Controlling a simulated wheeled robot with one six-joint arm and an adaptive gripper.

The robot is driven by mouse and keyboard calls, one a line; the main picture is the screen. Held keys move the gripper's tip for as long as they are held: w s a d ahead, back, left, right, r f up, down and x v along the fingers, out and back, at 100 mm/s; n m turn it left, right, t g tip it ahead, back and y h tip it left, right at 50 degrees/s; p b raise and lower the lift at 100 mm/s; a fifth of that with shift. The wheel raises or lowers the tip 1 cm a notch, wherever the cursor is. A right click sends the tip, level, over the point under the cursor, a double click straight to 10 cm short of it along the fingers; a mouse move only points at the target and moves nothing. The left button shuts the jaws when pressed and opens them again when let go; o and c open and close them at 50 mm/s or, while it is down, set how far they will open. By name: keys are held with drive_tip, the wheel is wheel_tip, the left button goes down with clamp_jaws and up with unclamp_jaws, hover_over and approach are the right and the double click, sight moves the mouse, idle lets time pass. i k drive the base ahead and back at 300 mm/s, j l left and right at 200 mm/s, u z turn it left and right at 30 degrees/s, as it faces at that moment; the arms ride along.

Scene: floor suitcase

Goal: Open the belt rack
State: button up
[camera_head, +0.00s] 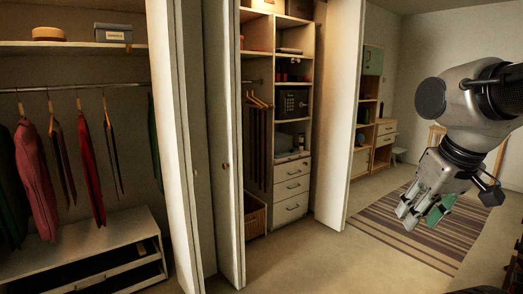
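No part is clearly recognisable as a belt rack. Dark strap-like strips (258,150) hang below wooden hangers in the narrow middle closet section; whether they are belts or trousers is unclear. A low white unit (88,243) at the lower left has dark, tray-like openings in its front. My gripper (424,216) is at the right, pointing down and left, above the striped rug and well apart from the closet. A green patch shows at its fingers; I cannot tell whether it is a held thing. The finger gap is not clear.
Folded white closet doors (222,140) stand between the left section and the middle section. Another door panel (345,110) stands right of the white drawers (291,190). Clothes hang at left. The floor in front is clear, with a striped rug (405,232) at right.

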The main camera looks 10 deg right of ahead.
sight(270, 106)
drive_tip(key=i, duration=2.35)
drive_tip(key=l+u, duration=0.1)
drive_tip(key=u, duration=1.7)
drive_tip(key=z, duration=1.75)
